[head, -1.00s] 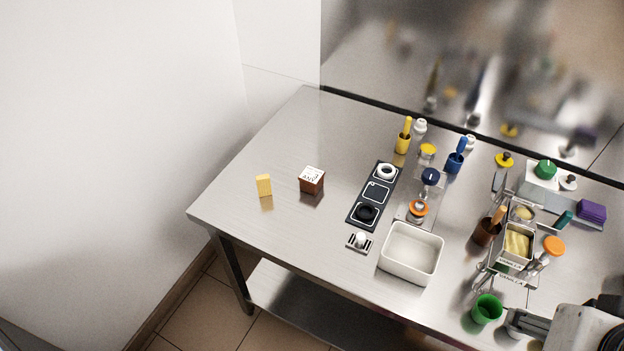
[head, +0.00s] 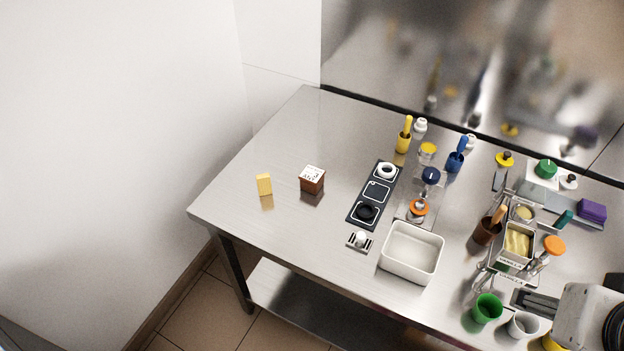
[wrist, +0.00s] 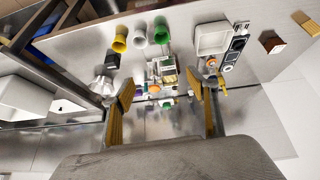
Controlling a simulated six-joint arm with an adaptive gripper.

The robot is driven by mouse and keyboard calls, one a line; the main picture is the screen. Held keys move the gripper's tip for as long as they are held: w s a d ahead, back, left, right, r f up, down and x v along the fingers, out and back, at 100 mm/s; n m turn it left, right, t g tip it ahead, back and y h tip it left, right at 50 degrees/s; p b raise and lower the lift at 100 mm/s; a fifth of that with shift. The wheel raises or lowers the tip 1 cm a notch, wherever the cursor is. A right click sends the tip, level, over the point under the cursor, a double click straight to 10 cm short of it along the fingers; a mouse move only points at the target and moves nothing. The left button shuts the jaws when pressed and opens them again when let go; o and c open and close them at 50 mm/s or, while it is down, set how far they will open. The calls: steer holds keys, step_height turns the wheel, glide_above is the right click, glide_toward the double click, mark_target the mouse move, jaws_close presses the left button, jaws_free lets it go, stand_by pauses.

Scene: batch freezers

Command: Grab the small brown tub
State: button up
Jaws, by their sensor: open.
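The small brown tub (head: 312,186) has a white top with dark lettering and stands on the left part of the steel table. It also shows at the upper right of the wrist view (wrist: 272,43). My gripper (head: 534,302) is at the lower right of the head view, far from the tub. In the wrist view my gripper (wrist: 162,90) has its two fingers wide apart with nothing held between them.
A yellow block (head: 264,185) stands left of the tub. A black panel (head: 376,192) and a white bin (head: 411,254) lie between the tub and my gripper. A green cup (head: 487,309) and a white cup (head: 522,325) stand near my gripper. The table around the tub is clear.

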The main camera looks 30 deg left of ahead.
steer(key=w+a+r+n+t, duration=0.1)
steer(key=w+r+n+t, duration=0.1)
steer(key=w, duration=0.9)
steer(key=w+r+n+t, duration=0.1)
steer(key=w+r+t, duration=0.15)
steer(key=w, duration=0.85)
steer(key=w+a+f+n+y, duration=0.2)
steer(key=w+a+n, duration=0.1)
steer(key=w+a, duration=0.4)
steer(key=w+a+f+n+y, duration=0.2)
steer(key=w+a, duration=0.4)
steer(key=w, duration=0.2)
steer(key=w+a+f+n+y, duration=0.2)
steer(key=a+f+n+y, duration=0.15)
steer(key=a, duration=0.45)
steer(key=n+g+y, duration=0.6)
steer(key=g, duration=0.4)
glide_toward(312, 180)
steer(key=w, duration=0.3)
steer(key=shift+a, duration=0.25)
steer(key=shift+s+a+f+y, duration=0.15)
steer(key=shift+s+f+y, duration=0.1)
steer(key=shift+s+f, duration=0.15)
steer(key=shift+r, duration=0.1)
steer(key=shift+x, duration=1.3)
